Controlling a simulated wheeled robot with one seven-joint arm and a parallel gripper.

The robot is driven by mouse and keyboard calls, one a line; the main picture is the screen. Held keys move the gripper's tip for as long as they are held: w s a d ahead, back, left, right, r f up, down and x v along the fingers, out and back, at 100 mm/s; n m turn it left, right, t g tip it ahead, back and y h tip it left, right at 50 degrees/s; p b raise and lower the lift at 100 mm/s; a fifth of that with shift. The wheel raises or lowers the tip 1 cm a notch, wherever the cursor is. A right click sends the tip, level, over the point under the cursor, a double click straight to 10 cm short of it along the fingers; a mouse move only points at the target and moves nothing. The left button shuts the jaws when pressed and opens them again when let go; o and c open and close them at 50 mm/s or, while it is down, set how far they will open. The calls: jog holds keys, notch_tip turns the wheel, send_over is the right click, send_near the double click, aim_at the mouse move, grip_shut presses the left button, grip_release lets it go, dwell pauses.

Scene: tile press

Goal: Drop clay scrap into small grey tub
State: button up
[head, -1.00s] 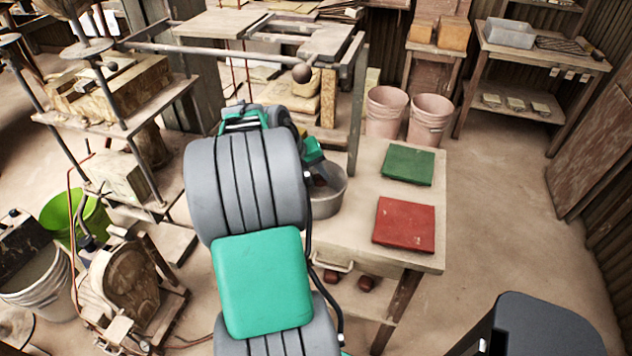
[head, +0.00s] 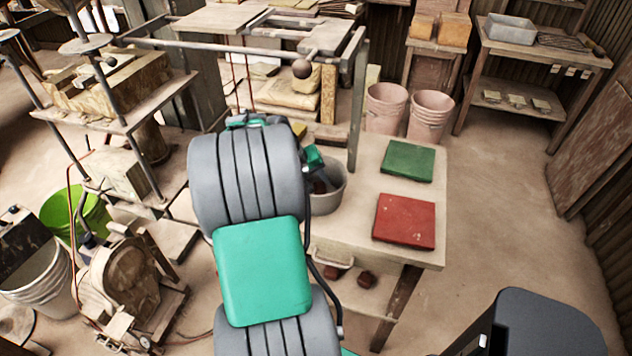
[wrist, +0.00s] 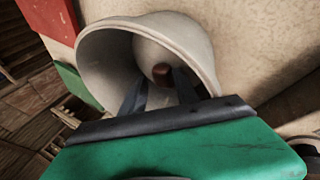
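The small grey tub (head: 328,198) stands on the worktable beside my arm, which hides its left side. In the wrist view the tub (wrist: 95,62) is seen from above, its mouth open toward the camera. My gripper (wrist: 160,77) has its two dark fingers reaching into the tub. The fingers are apart. A small reddish-brown clay scrap (wrist: 162,73) is inside the tub's outline, near the fingertips and closer to the right one. A gap shows between it and the left finger, and it appears to lie loose. In the head view the fingers are mostly hidden.
A green tile (head: 407,161) and a red tile (head: 404,221) lie on the worktable (head: 362,207) right of the tub. A metal frame (head: 358,105) rises behind it. Brown lumps (head: 366,279) sit on the shelf below. Pink buckets (head: 430,117) stand behind the table.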

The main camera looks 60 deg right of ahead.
jog(key=shift+r, duration=0.3)
jog(key=v, duration=1.3)
jog(key=w+a+n+t+y, duration=0.1)
jog(key=w+a+n+t, duration=0.1)
jog(key=w+a, duration=0.4)
jog(key=w+a+n+t, duration=0.2)
jog(key=w+a+n, duration=0.15)
jog(key=a, duration=0.55)
jog(key=a+f+n+t+y, duration=0.1)
jog(key=a+n+y, duration=0.1)
jog(key=a, duration=1)
jog(key=s+a+f+n+t+y, duration=0.1)
jog(key=a+f+n+y, duration=0.1)
jog(key=a, duration=1)
jog(key=shift+a+n+p, duration=0.35)
jog(key=shift+n+p, duration=0.05)
jog(key=shift+n, duration=0.05)
jog(key=shift+s+f, duration=0.1)
